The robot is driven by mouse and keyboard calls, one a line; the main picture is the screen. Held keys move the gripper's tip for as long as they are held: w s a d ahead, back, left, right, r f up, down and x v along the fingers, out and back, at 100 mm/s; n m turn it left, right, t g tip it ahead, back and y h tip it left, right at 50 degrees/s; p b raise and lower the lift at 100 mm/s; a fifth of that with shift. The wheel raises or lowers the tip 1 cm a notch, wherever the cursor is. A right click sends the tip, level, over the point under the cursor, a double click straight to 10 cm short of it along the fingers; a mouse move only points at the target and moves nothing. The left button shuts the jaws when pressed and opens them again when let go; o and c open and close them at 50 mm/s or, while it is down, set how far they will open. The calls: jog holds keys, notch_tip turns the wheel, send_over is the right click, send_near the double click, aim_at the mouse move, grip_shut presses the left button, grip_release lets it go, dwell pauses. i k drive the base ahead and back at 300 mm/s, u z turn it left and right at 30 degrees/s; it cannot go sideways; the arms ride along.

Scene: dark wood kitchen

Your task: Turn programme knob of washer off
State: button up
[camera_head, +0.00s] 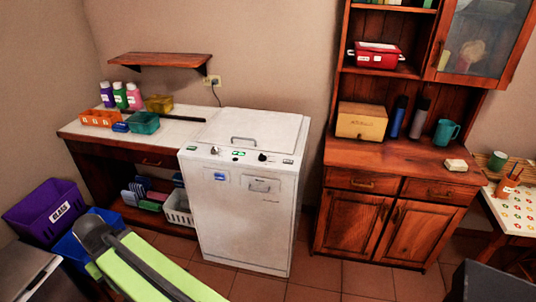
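The washer (240,215) is a white top-lid machine standing in the middle of the view, with a handle (243,141) on its lid. Its control strip runs along the front top edge. A dark round knob (262,157) sits right of the strip's middle. A smaller knob-like control (214,151) sits towards the left. Small green-lit marks lie between and beside them. I cannot tell which one is the programme knob, nor read its setting. My gripper is not in view, and nothing is seen touching the controls.
A counter (90,131) with bottles and bins adjoins the washer's left. A wooden cupboard (372,215) stands to the right. Purple (30,220) and blue bins sit at left. A long green and grey form (150,270), which I cannot identify, crosses the lower left. Tiled floor (340,285) is clear in front.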

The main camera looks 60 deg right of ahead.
aim_at(262, 156)
jog(key=z, duration=0.2)
jog(key=i, duration=1)
jog(key=u, duration=0.1)
